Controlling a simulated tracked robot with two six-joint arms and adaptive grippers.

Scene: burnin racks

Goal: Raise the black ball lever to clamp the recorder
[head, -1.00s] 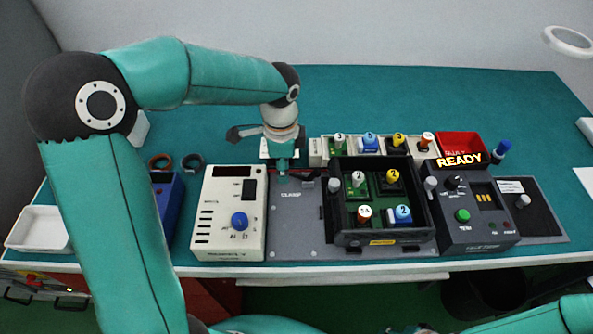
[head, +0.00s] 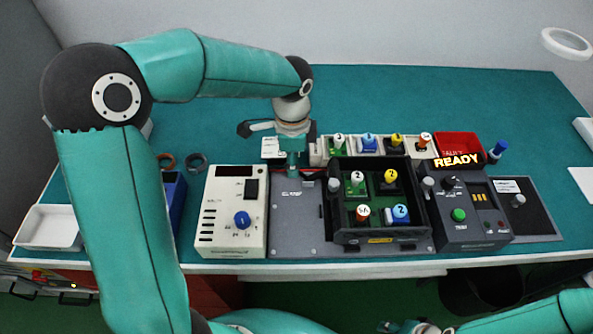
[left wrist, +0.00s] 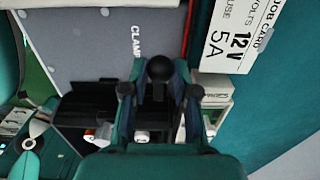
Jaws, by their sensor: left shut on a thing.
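My left gripper (head: 292,176) points down at the back edge of the grey plate marked CLAMP (head: 296,228). In the left wrist view the black ball (left wrist: 159,68) of the lever sits between the two fingers, and my left gripper (left wrist: 159,95) is shut on it. The lever's stem is hidden by the gripper. A beige box (head: 212,225) with a blue knob, a dark display and slots stands directly left of the plate; I cannot tell if it is the recorder.
A black open tray (head: 384,237) with numbered modules stands right of the plate. A dark tester (head: 470,229) reading READY is beyond it. Behind are a row of modules and a red bin (head: 455,143). A job card (left wrist: 233,30) lies near the gripper. The back table is clear.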

